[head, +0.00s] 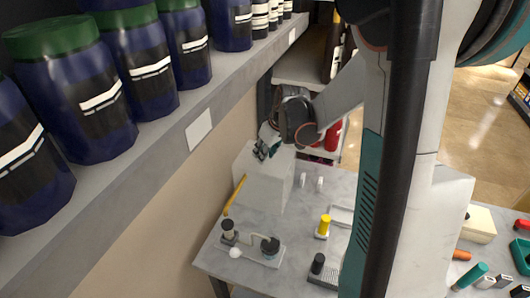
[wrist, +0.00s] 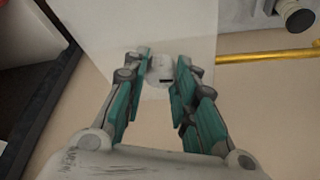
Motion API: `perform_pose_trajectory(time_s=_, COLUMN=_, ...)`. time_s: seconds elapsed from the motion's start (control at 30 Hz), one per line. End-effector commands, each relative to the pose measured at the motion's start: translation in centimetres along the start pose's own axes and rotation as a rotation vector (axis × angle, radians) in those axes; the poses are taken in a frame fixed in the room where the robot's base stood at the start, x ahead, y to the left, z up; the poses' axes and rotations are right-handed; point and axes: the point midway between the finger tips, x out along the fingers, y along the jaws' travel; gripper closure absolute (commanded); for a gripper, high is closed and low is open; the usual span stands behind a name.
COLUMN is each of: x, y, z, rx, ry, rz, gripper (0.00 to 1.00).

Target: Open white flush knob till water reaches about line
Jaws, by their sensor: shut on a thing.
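The white flush knob (wrist: 161,69) is a small pale round piece with a dark slot, at the edge of the white box in the wrist view. My gripper (wrist: 163,60) has its two teal-padded fingers on either side of the knob and is shut on it. In the head view my gripper (head: 267,148) is at the top of the white box (head: 262,184), and the knob is hidden there. The white box also shows in the wrist view (wrist: 115,22). I cannot see a water level or a line in either view.
A yellow rod (head: 235,195) runs beside the white box. A small grey apparatus (head: 262,250), a yellow-capped piece (head: 323,226) and a black-capped piece (head: 318,263) stand on the marble table (head: 215,262). A shelf of blue jars (head: 84,97) is at the left.

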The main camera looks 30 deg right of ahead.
Motion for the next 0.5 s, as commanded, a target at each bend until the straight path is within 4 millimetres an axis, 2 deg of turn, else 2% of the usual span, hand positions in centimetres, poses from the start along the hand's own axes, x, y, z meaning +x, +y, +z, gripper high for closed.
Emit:
perform_pose_trajectory(time_s=0.47, x=0.0, y=0.0, z=0.01, rx=0.015, ry=-0.001, rz=0.006, gripper=0.98)
perform_pose_trajectory(time_s=0.5, x=0.0, y=0.0, z=0.01, rx=0.014, ry=-0.001, rz=0.006, gripper=0.7)
